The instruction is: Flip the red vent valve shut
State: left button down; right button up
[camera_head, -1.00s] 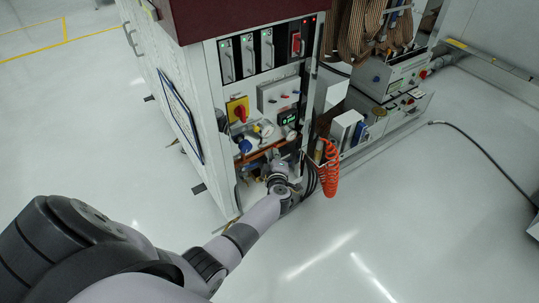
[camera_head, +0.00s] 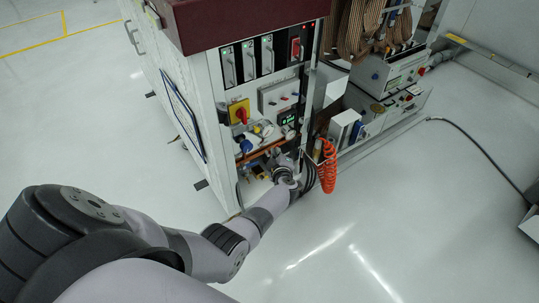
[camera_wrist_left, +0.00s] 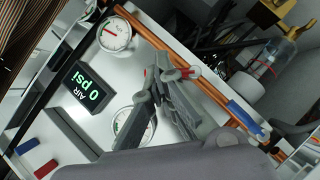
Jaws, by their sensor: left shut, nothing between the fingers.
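A small red part, which looks like the red vent valve (camera_wrist_left: 194,72), shows at the copper pipe in the left wrist view, right beside my fingertips. It is mostly hidden by the fingers, so its handle angle and any contact cannot be told. My left gripper (camera_wrist_left: 168,76) is shut and empty in front of the panel, with its fingertips close to the pipe. In the head view my left gripper (camera_head: 284,168) reaches into the lower front of the cabinet, its fingertips hard to make out. My right gripper is in neither view.
The copper pipe (camera_wrist_left: 215,92) runs diagonally, with a blue handle (camera_wrist_left: 244,116) farther along. A display (camera_wrist_left: 88,88) reads AIR 0 psi between two round gauges. An orange coiled hose (camera_head: 328,168) hangs right of the wrist. A red-and-yellow switch (camera_head: 239,112) sits above. The floor is open.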

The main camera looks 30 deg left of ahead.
pick_arm(q)
jog(key=shift+w+d+f+m+g+p, duration=0.2)
jog(key=shift+w+f+m+g+p, duration=0.15)
jog(key=shift+w+f+m+g, duration=0.2)
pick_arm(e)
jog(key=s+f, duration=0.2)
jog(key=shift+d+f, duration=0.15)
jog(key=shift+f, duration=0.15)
